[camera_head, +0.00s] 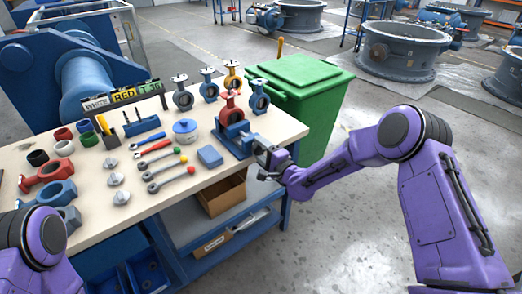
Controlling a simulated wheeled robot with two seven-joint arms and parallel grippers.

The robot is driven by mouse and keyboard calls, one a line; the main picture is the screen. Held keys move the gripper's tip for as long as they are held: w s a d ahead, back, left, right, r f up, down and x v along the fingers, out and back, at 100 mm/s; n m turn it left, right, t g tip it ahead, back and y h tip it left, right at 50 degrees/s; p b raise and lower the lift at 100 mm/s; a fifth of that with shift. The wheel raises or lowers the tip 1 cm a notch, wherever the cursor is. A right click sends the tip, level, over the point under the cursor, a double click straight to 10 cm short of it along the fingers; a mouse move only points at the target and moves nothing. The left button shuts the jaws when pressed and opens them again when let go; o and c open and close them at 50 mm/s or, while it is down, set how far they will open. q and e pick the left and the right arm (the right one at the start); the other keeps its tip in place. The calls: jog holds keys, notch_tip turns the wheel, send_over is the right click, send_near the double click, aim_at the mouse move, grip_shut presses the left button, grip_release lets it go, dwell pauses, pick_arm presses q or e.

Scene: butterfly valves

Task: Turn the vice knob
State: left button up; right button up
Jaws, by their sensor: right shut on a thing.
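A blue vice (233,136) stands at the right front corner of the workbench, with a red butterfly valve (231,110) upright in it. My right gripper (264,160) is at the vice's front end, beyond the bench edge, and is shut on the vice knob there. The gripper's dark fingers hide most of the knob. Of my left arm only purple links show at the lower left, and my left gripper is out of the picture.
The workbench (100,222) holds wrenches, rings, a blue box (210,156) and several valves. A green bin (300,85) stands close behind the vice. A cardboard box (222,194) sits on the shelf below.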

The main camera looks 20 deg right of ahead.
jog(key=m, duration=0.2)
jog(key=m+b, duration=0.1)
jog(key=shift+w+d+m, duration=0.1)
jog(key=shift+d+m, duration=0.1)
jog(key=shift+m, duration=0.2)
jog(key=m+b, duration=0.1)
jog(key=m, duration=0.2)
jog(key=shift+f+m, duration=0.1)
jog(key=shift+m, duration=0.2)
jog(key=m+b, duration=0.3)
jog(key=m, duration=0.2)
jog(key=shift+a+f+b, duration=0.1)
jog(key=shift+f+b, duration=0.05)
jog(key=shift+b, duration=0.15)
jog(key=shift+f+m+b, duration=0.1)
jog(key=shift+m+b, duration=0.7)
jog(key=shift+m, duration=0.3)
jog(key=m+b, duration=0.3)
jog(key=b, duration=0.1)
jog(key=m+b, duration=0.3)
jog(key=shift+a+f+m+b, duration=0.15)
jog(key=shift+f+m+b, duration=0.05)
jog(key=shift+m+b, duration=0.2)
jog(key=shift+s+a+r+m+b, duration=0.1)
jog(key=shift+m+b, duration=0.45)
jog(key=shift+b, duration=0.05)
jog(key=shift+s+r+m+b, duration=0.1)
jog(key=shift+m+b, duration=0.45)
jog(key=shift+b, duration=0.05)
